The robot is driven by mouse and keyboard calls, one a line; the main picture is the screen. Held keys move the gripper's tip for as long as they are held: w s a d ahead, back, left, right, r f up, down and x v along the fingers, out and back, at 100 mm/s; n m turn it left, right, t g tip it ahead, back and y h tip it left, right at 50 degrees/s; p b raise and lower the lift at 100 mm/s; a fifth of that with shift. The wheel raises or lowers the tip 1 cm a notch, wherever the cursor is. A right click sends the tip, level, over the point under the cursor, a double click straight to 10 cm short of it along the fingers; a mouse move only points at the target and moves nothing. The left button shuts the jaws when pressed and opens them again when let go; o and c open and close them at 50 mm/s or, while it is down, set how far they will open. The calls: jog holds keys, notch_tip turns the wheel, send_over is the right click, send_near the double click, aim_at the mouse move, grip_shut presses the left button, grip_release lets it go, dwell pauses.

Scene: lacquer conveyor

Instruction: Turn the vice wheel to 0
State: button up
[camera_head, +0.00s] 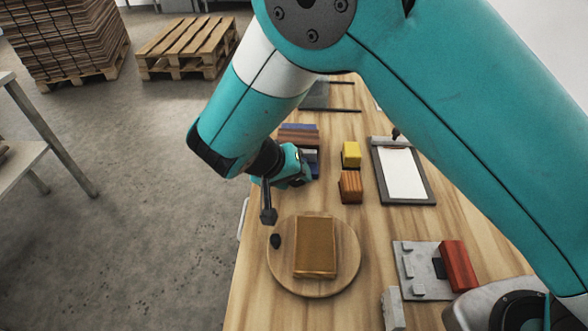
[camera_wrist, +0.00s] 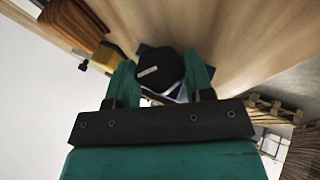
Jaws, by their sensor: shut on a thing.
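The knob looks like the vice wheel. Blue and white parts (camera_wrist: 180,93) show behind it. In the head view my gripper hides the knob, and I cannot read any number on it.
A round wooden board (camera_head: 283,279) bears a brown block (camera_head: 315,246). Yellow (camera_head: 351,153) and orange (camera_head: 350,186) blocks and a clipboard (camera_head: 431,190) lie to the right. A grey fixture (camera_head: 409,260) with a red block (camera_head: 459,266) is near the front.

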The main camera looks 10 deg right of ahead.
jog(key=shift+h, duration=0.3)
jog(key=o, duration=0.9)
jog(key=shift+f, duration=0.1)
